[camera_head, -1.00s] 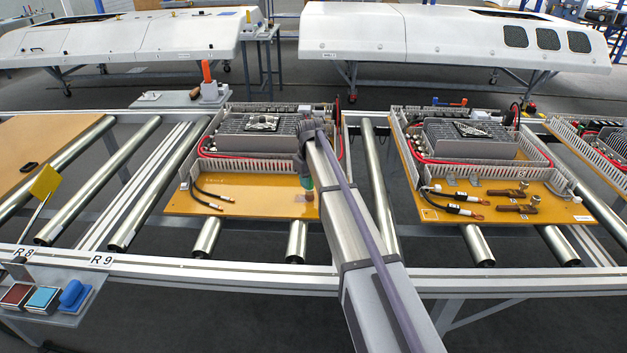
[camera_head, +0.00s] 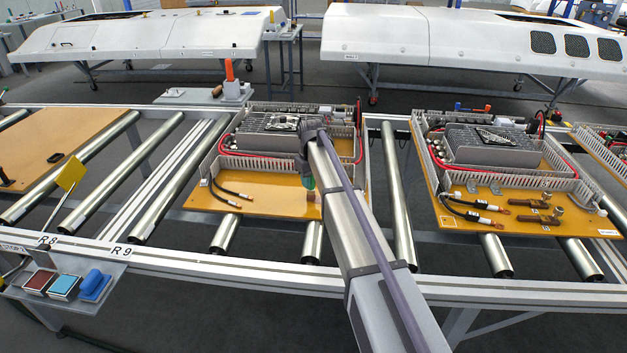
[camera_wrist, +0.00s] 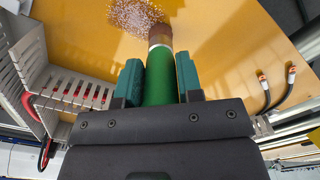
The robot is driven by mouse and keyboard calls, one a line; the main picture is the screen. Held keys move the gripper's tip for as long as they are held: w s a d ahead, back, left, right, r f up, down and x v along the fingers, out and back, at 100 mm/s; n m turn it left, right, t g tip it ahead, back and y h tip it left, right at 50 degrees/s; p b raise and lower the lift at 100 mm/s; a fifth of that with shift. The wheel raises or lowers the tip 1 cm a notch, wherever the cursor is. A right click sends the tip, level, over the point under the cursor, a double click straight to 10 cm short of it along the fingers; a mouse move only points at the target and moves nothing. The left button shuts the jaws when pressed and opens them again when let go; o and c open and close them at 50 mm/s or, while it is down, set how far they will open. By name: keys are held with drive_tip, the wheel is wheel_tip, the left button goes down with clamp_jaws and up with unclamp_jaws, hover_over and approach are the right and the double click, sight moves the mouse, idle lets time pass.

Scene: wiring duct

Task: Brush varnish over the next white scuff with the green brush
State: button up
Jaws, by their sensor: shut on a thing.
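My gripper (camera_wrist: 158,82) is shut on the green brush (camera_wrist: 159,75), held between its two teal finger pads. The brush's brown bristles (camera_wrist: 160,36) point down at the orange-brown board (camera_wrist: 225,60). The speckled white scuff (camera_wrist: 133,17) lies on the board at the top of the wrist view, beside and partly behind the bristles. I cannot tell whether the bristles touch the board. In the head view my gripper (camera_head: 307,172) is over the front right part of the board (camera_head: 255,195), with the brush (camera_head: 308,182) below it; the scuff cannot be made out there.
A grey slotted duct (camera_wrist: 45,90) stands on the board at the left of the wrist view. Black cables with copper ends (camera_wrist: 277,85) lie at the right. A second board (camera_head: 470,210) with brown fittings is to the right on the roller conveyor.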

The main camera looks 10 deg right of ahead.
drive_tip(key=shift+r+p, duration=2.95)
drive_tip(key=shift+r, duration=0.05)
wheel_tip(320, 180, up, 3)
drive_tip(key=p, duration=0.3)
drive_tip(key=shift+r, duration=0.15)
drive_tip(key=shift+f, duration=0.2)
drive_tip(key=shift+s+f+b, duration=0.2)
drive_tip(key=shift+f+b, duration=0.4)
drive_tip(key=shift+b, duration=0.05)
drive_tip(key=shift+f, duration=0.1)
